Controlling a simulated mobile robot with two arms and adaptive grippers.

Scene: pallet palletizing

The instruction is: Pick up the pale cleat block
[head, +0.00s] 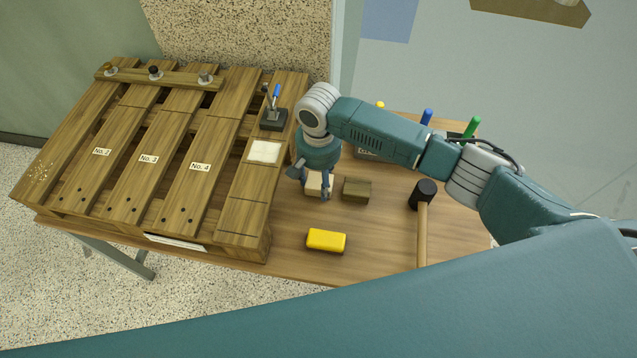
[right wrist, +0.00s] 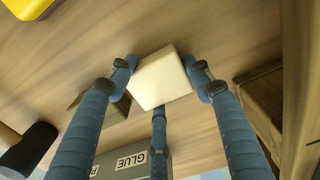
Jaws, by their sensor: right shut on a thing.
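The pale cleat block (head: 315,187) is a small light-wood block over the table top, to the right of the pallet. My right gripper (head: 311,182) reaches down from above with its fingers around the block, partly hiding it. In the right wrist view the pale block (right wrist: 161,80) sits between the blue fingers of my right gripper (right wrist: 160,88), with fingers on its left and right sides and a third below it. The gripper is shut on it. I cannot tell whether the block touches the table. My left gripper is not in view.
A darker brown block (head: 357,189) lies just right of the pale one. A yellow block (head: 327,240) lies in front. A black-headed mallet (head: 423,193) lies right. The slatted pallet (head: 190,150) fills the left. A grey GLUE box (right wrist: 130,163) shows in the wrist view.

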